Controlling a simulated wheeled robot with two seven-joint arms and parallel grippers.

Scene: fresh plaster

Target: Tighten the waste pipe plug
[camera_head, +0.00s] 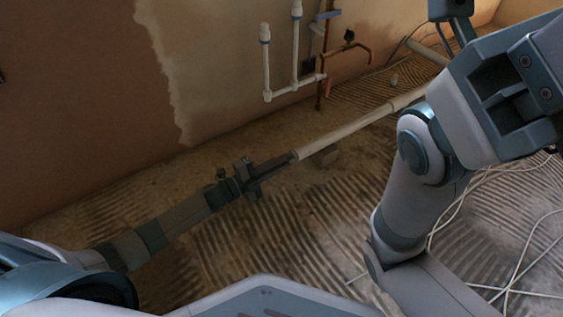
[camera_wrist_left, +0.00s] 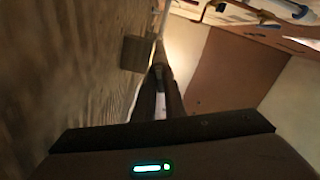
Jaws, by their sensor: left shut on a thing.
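The pale waste pipe (camera_head: 350,129) runs low along the floor, from near the middle of the head view up toward the right. My left gripper (camera_head: 283,162) reaches in from the left and meets the pipe's near end, with its dark fingers in line with the pipe. In the left wrist view the fingers (camera_wrist_left: 160,82) are close together on a small brownish piece at the pipe end, apparently the plug (camera_wrist_left: 160,54). The fingers mostly hide the plug, so its seating cannot be told. My right arm fills the right side of the head view; its gripper does not show.
White upright pipes (camera_head: 265,65) and a copper pipe (camera_head: 346,48) stand against the partly plastered wall (camera_head: 90,110). White cables (camera_head: 515,250) lie loose at right. The ridged floor in front is clear.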

